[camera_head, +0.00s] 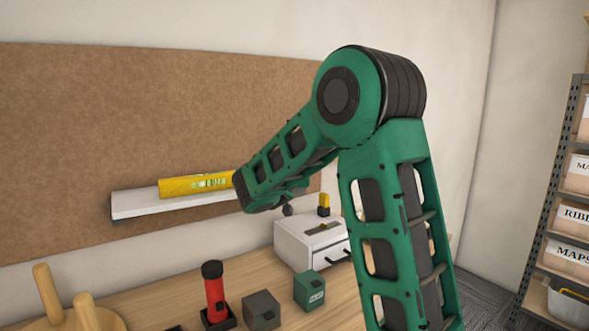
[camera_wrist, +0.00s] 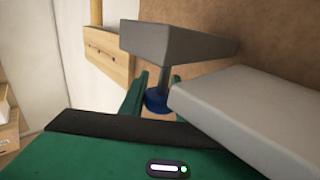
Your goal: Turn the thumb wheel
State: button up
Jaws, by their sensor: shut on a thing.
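The thumb wheel (camera_wrist: 155,102) is a small dark blue disc on a short post below a grey block (camera_wrist: 170,42) in the wrist view. A pale grey slab (camera_wrist: 262,112) lies close on its right. My gripper (camera_wrist: 150,92) has its green fingers at the wheel and is shut on it; the far finger is partly hidden. In the head view, a yellow spirit level (camera_head: 190,186) rests on a pale shelf (camera_head: 150,207) on the brown board. My arm covers the shelf's right end, and the wheel cannot be made out there.
Below on the wooden table stand a white drawer unit (camera_head: 296,245), a red flashlight (camera_head: 214,295), a dark box (camera_head: 261,311), a green box (camera_head: 309,290) and a wooden peg stand (camera_head: 62,322). A labelled storage rack (camera_head: 545,215) stands far right.

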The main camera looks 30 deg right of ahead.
jog(key=shift+s+d+m+g+h, duration=0.1)
jog(key=shift+s+m+g+h, duration=0.1)
jog(key=shift+m+g+h, duration=1.3)
jog(key=shift+s+d, duration=0.1)
jog(key=o, duration=1)
jog(key=shift+o, duration=0.2)
jog(key=shift+g, duration=0.3)
jog(key=v, duration=1)
jog(key=shift+s+a, duration=0.15)
jog(key=shift+a, duration=0.2)
